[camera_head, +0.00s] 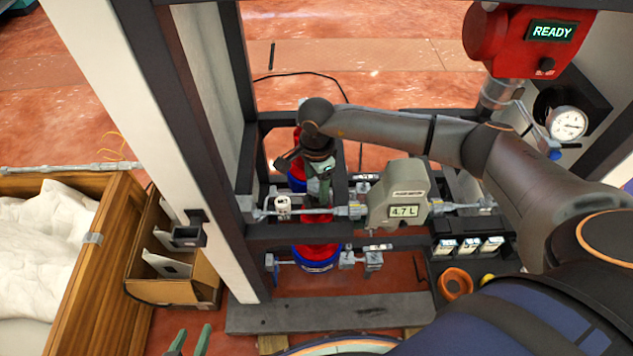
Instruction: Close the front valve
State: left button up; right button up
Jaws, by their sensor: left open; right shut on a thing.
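My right gripper (320,190) reaches in from the right and points down at the pipe line in the frame. It is shut at the top of a red part, which I take to be the front valve (319,218). The gripper and wrist hide most of the handle, so its angle cannot be told. A second red and blue fitting (298,183) stands just behind, partly hidden by my arm. My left gripper (189,343) shows only its green fingertips at the bottom edge, apart and empty, far from the valve.
A grey flow meter (398,196) reading 4.7 L sits on the pipe right of the valve. A red READY unit (512,42) and a gauge (568,123) are at upper right. A cardboard box (175,285) and a wooden crate (110,240) stand left of the white post (150,120).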

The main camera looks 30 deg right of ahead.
grip_shut()
jog(key=m, duration=0.3)
jog(key=shift+p, duration=0.4)
jog(key=shift+m, duration=0.3)
jog(key=shift+r+m+p, duration=0.1)
jog(key=shift+m+p, duration=0.25)
jog(key=shift+m, duration=1.35)
